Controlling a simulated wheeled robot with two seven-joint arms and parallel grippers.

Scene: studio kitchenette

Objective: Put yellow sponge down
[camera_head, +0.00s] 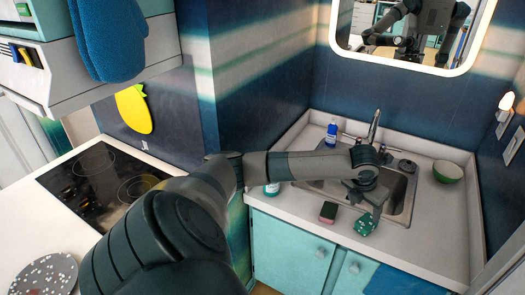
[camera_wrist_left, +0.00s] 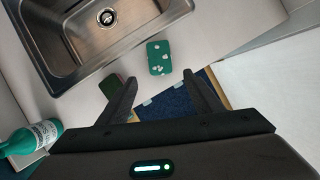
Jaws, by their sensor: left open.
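I see no plainly yellow sponge. A small block with a dark green top and a reddish side (camera_head: 328,211) lies on the counter in front of the sink; in the wrist view it is partly hidden behind the left finger. To its right lies a green block with pale spots (camera_head: 365,224), which also shows in the left wrist view (camera_wrist_left: 158,58). My left gripper (camera_wrist_left: 160,77) is open and empty, with the spotted block beyond its fingertips and apart from them. In the head view the left hand (camera_head: 372,190) is over the sink's front edge. My right gripper is not in view.
The steel sink (camera_head: 398,205) has a tap (camera_head: 375,125) behind it. A green bowl (camera_head: 447,171) stands on the right and a blue bottle (camera_head: 332,134) at the back. A teal bottle (camera_wrist_left: 32,138) stands left of the left gripper. The counter at front right is clear.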

